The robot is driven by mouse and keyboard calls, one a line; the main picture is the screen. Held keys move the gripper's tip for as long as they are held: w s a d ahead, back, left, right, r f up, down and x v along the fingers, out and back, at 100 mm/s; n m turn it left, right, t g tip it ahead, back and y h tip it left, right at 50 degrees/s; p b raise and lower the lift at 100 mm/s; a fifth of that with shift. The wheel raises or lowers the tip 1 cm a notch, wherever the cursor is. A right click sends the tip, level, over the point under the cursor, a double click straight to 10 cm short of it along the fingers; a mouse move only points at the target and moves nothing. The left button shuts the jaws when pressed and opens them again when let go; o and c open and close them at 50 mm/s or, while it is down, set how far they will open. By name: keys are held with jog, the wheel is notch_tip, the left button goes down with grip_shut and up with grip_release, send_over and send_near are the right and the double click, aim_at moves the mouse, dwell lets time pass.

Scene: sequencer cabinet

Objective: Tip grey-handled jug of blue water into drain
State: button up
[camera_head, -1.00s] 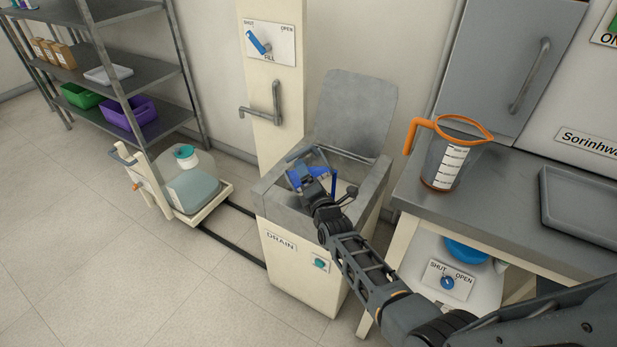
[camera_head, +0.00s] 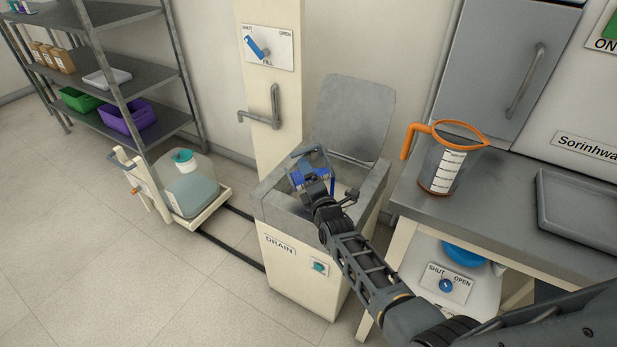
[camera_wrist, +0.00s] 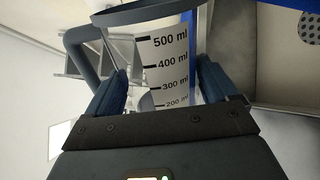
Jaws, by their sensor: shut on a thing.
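My gripper (camera_head: 315,187) is shut on the grey-handled jug (camera_head: 309,158) and holds it over the open drain basin (camera_head: 273,193). The jug is clear, with a grey rim and blue showing at its body. In the wrist view, the jug's white scale label (camera_wrist: 168,62) shows between my fingers (camera_wrist: 165,88), with marks from 200 to 500 ml. A grey-blue handle part (camera_wrist: 82,38) is at the left there. My arm and fingers hide part of the jug; its exact tilt and water level are unclear.
A raised grey lid (camera_head: 352,115) stands behind the basin. An orange-handled jug (camera_head: 438,172) stands on the bench (camera_head: 480,205) at right, beside a grey tray (camera_head: 585,210). A capped carboy (camera_head: 190,188) sits on a cart at left. A fill spout (camera_head: 262,118) projects from the post.

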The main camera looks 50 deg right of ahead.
jog(key=shift+r, duration=0.1)
dwell(0.6)
jog(key=shift+s+d+r+m, duration=0.15)
jog(key=shift+r+m, duration=0.15)
jog(key=shift+m, duration=0.25)
jog(key=shift+s+d+r+m, duration=0.15)
jog(key=shift+r+m, duration=0.15)
jog(key=shift+m, duration=0.25)
jog(key=shift+d+r, duration=0.1)
jog(key=shift+s+d+r+m, duration=0.15)
jog(key=shift+d+r+m, duration=0.2)
jog(key=shift+m, duration=0.45)
jog(key=shift+a, duration=0.1)
jog(key=shift+a, duration=0.1)
dwell(1.4)
